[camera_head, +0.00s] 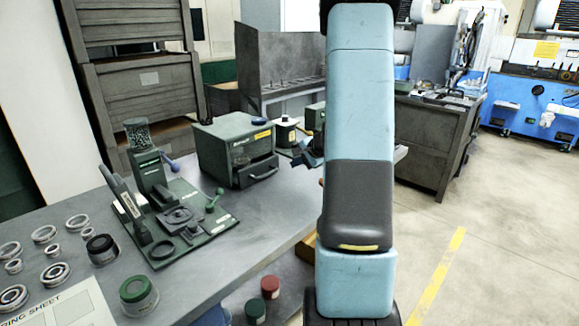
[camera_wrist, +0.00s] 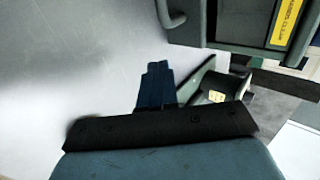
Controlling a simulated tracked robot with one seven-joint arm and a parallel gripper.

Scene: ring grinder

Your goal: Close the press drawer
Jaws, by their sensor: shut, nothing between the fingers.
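The dark green press (camera_head: 222,143) stands on the grey bench, with a yellow label on its upper front. Its drawer (camera_head: 262,172) is low on the front and appears to stand partly out, with a bar handle across its face. In the wrist view the drawer handle (camera_wrist: 172,18) shows at the top edge, beside the press front (camera_wrist: 240,25) with its yellow label. My gripper (camera_head: 304,157) is to the right of the drawer and apart from it, partly hidden by my arm. In the wrist view my gripper (camera_wrist: 155,72) is shut and empty, with bare bench beyond the fingertips.
A green tool fixture (camera_head: 185,215) with levers stands on the bench left of the press. Several metal rings (camera_head: 45,234) and a green-lidded jar (camera_head: 138,293) lie nearer. Bench in front of the drawer is clear.

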